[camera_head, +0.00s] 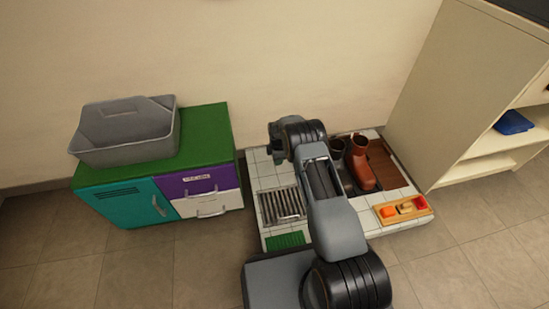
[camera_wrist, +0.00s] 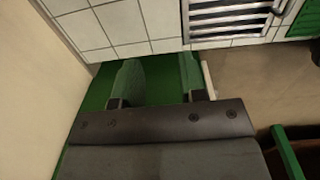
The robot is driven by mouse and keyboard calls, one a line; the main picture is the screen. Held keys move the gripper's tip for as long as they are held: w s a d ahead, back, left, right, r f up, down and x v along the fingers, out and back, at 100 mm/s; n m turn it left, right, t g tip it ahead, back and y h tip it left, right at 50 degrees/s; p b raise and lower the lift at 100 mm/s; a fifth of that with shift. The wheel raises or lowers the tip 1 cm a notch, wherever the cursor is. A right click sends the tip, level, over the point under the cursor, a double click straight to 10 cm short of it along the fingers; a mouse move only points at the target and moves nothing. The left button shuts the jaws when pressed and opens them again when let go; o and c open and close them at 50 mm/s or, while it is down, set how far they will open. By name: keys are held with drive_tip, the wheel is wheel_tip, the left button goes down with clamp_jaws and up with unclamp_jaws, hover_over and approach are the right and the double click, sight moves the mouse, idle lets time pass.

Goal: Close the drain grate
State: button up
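The drain grate (camera_head: 282,205) is a metal slatted panel in the left part of the white tiled platform (camera_head: 264,180). In the wrist view the grate (camera_wrist: 228,18) is at the top, cut off by the picture edge, with a metal bar at its right end. I cannot tell whether it lies fully flat. My gripper (camera_wrist: 159,62) is open, with a gap between its two fingers and nothing held. It is over the green cabinet top, apart from the grate. In the head view my arm hides the gripper's fingers.
A cabinet (camera_head: 205,130) with a green top bears a grey basin (camera_head: 125,135) at the left. On the platform are a brown boot (camera_head: 361,165), a dark pot (camera_head: 337,147), an orange tray (camera_head: 385,213) and a green mat (camera_head: 287,240). A shelf unit (camera_head: 450,90) stands at the right.

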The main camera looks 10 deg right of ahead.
drive_tip(key=shift+w+d+f+g+b, duration=0.15)
drive_tip(key=shift+w+g+b, duration=0.35)
drive_tip(key=shift+w+b, duration=0.55)
drive_tip(key=shift+s, duration=0.2)
drive_tip(key=s+r+m+t+p, duration=0.1)
drive_tip(key=s+r+m+p, duration=0.2)
drive_tip(key=r+p, duration=0.85)
drive_tip(key=s+r+m+p, duration=0.2)
drive_tip(key=s+r, duration=0.1)
drive_tip(key=r, duration=1.7)
drive_tip(key=s+r+m+t+p, duration=0.1)
drive_tip(key=s+r+m+p, duration=0.45)
drive_tip(key=r, duration=1.05)
drive_tip(key=s+r+m+t+p, duration=0.2)
drive_tip(key=s+r+m+p, duration=0.5)
drive_tip(key=s+r+p, duration=1.5)
drive_tip(key=v, duration=0.6)
drive_tip(key=shift+a+p, duration=0.35)
drive_tip(key=shift+p, duration=0.05)
drive_tip(key=shift+w, duration=0.1)
